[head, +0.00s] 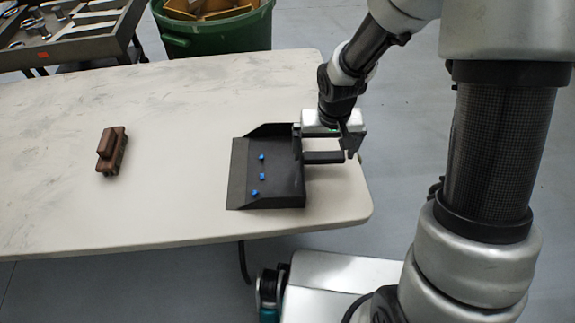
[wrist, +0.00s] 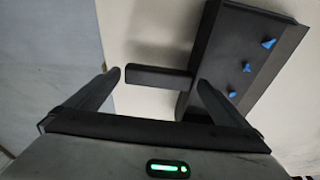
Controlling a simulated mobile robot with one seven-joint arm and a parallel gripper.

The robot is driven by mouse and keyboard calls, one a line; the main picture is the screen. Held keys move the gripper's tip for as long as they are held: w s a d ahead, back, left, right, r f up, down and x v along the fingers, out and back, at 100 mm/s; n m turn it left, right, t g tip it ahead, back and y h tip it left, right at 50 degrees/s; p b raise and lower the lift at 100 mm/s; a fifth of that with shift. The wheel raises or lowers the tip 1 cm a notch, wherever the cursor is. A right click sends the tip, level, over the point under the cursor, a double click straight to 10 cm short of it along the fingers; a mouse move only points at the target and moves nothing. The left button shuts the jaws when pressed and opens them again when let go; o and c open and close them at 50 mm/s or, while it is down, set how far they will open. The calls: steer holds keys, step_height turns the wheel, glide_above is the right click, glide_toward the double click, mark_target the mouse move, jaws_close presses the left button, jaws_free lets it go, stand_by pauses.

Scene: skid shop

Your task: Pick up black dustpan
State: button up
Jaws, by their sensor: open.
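The black dustpan (head: 275,182) lies on the table near its right end, with its handle (head: 324,157) pointing right. Several small blue pieces lie in its pan. My gripper (head: 325,146) is at the handle. In the wrist view my gripper (wrist: 157,78) is open, and the dustpan handle (wrist: 158,77) shows between and beyond the two fingertips. The dustpan's pan (wrist: 240,50) is at the upper right there. I cannot tell exactly how far the fingers are from the handle.
A brown wooden brush-like block (head: 111,150) sits on the white table (head: 180,195), left of the dustpan. The table between them is clear. A green bin (head: 217,35) with cardboard stands behind the table, and a tray of tools (head: 75,48) is at the back left.

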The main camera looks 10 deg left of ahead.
steer(key=shift+w+f, duration=0.1)
steer(key=shift+f, duration=0.4)
steer(key=c, duration=1.4)
steer(key=shift+r, duration=0.15)
steer(key=shift+c, duration=0.2)
step_height(320, 180, up, 10)
steer(key=p, duration=0.2)
